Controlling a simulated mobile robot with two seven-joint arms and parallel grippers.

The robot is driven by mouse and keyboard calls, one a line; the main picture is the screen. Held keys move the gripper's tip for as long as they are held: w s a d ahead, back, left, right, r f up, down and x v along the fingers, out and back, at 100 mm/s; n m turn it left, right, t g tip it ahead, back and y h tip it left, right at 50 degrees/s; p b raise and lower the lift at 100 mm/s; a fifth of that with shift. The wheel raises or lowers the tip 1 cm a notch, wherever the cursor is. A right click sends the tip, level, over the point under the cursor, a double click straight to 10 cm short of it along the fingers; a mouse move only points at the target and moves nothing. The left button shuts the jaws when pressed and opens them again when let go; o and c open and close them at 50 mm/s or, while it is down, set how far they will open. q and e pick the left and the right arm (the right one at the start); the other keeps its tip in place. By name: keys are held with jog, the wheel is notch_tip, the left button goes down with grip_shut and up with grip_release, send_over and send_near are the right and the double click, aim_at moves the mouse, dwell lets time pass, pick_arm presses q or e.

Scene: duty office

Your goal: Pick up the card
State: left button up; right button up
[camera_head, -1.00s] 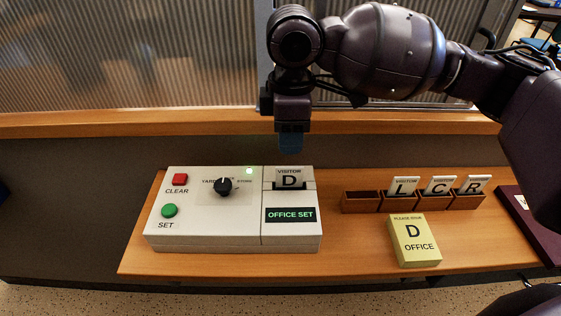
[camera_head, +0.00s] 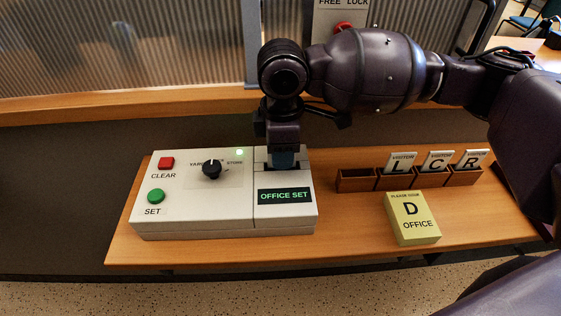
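My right gripper (camera_head: 283,160) points down over the card slot at the right of the white console (camera_head: 190,210). Visitor cards L (camera_head: 399,164), C (camera_head: 436,162) and R (camera_head: 471,161) stand in the wooden rack (camera_head: 357,181) to the right. A yellow block (camera_head: 412,220) reads D and OFFICE. My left gripper is not in view.
A ribbed glass partition (camera_head: 120,50) stands behind. The wooden shelf (camera_head: 345,240) is bare around the block.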

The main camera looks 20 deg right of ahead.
jog(key=shift+f, duration=0.65)
jog(key=shift+r, duration=0.1)
grip_shut()
